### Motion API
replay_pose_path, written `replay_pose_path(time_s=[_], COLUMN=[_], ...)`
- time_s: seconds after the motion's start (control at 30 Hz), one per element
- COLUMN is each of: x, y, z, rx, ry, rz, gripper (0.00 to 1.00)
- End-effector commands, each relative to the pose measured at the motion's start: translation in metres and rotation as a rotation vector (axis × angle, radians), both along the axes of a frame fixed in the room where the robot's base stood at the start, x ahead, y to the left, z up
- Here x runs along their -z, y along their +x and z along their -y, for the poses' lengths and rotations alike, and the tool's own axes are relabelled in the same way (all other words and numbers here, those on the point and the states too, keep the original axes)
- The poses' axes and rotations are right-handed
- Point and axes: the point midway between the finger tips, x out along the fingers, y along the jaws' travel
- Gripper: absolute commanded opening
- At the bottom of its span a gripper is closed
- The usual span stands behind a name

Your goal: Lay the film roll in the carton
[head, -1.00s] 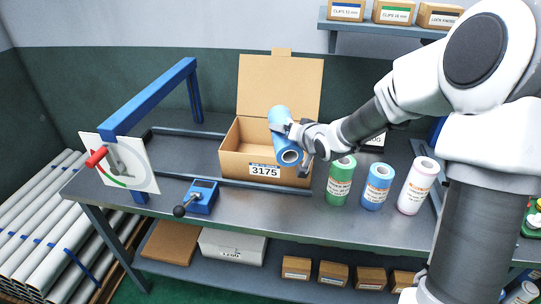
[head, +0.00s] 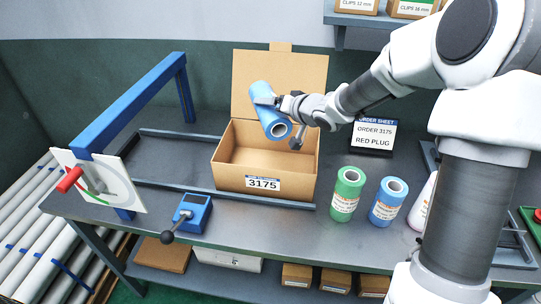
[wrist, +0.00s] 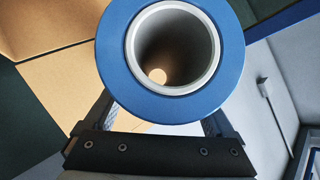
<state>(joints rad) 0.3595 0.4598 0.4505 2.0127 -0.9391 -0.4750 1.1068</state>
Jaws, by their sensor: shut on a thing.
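A blue film roll (head: 267,108) with a white core is held tilted above the open carton, near its back right part. The roll's end fills the middle of the wrist view (wrist: 118,62). My gripper (head: 270,101) is shut on the roll; in the wrist view its two fingers lie on either side, partly hidden by it. The brown carton (head: 236,178), labelled 3175, stands on the bench with its back flap up. The part of its inside that shows is empty.
An order sheet (head: 375,135) reads "Order 3175, red plug". A blue frame (head: 130,114) and a lever box (head: 193,212) are at left.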

Motion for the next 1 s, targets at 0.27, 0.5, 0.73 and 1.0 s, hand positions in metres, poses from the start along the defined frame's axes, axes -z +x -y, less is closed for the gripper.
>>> replay_pose_path(time_s=[0.27,0.5,0.73,1.0], x=[0.048,0.067,0.089,0.09], y=[0.0,0.0,0.0,0.001], z=[-0.001,0.0,0.0,0.0], rx=[0.0,0.001,0.001,0.001], ry=[0.002,0.002,0.001,0.001], rz=[-0.001,-0.001,0.003,0.003], gripper=[0.0,0.0,0.0,0.0])
